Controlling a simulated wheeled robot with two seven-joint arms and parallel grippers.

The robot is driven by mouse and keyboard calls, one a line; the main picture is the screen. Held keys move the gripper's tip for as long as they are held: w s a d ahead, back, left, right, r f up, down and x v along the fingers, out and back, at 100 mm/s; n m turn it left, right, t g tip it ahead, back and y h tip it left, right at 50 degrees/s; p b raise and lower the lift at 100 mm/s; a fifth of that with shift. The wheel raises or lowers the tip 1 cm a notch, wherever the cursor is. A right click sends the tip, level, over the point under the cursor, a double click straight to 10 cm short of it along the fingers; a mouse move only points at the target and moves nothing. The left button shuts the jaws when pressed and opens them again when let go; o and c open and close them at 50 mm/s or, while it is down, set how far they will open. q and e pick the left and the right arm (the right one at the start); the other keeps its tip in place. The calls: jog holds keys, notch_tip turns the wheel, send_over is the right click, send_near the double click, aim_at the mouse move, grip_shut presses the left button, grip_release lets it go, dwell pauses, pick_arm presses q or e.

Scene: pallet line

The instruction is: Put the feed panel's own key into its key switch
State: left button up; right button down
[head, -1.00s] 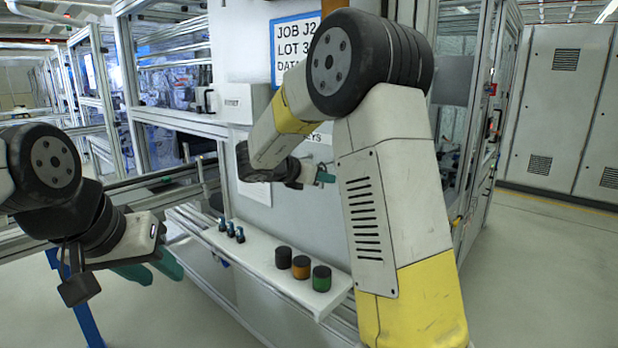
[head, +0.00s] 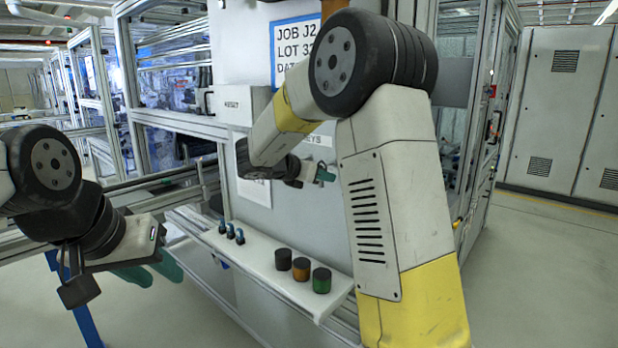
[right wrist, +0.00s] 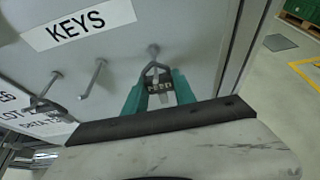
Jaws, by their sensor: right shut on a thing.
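My right gripper (right wrist: 160,90) has its teal fingers shut on a key (right wrist: 158,84) with a dark lettered tag, in the right wrist view. The lettering is too small to read. The key is at a peg (right wrist: 153,52) on the light panel below the KEYS label (right wrist: 78,23); I cannot tell if it still hangs on it. In the head view the right gripper (head: 322,174) is at the panel (head: 300,225), partly behind my arm. My left gripper (head: 152,270) is open and empty, left of the shelf. I cannot make out the key switch.
A middle peg (right wrist: 95,77) looks bare; a dark item hangs by the left peg (right wrist: 40,103). A white shelf (head: 258,262) holds three small blue-and-black pieces (head: 231,231) and three round jars (head: 301,268). A RESET box (head: 240,104) sticks out above. Floor is clear at right.

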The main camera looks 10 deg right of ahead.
jog(key=s+a, duration=0.4)
jog(key=a, duration=0.1)
jog(key=shift+a, duration=0.3)
dwell(0.7)
jog(key=shift+s+r, duration=0.1)
jog(key=shift+s, duration=0.05)
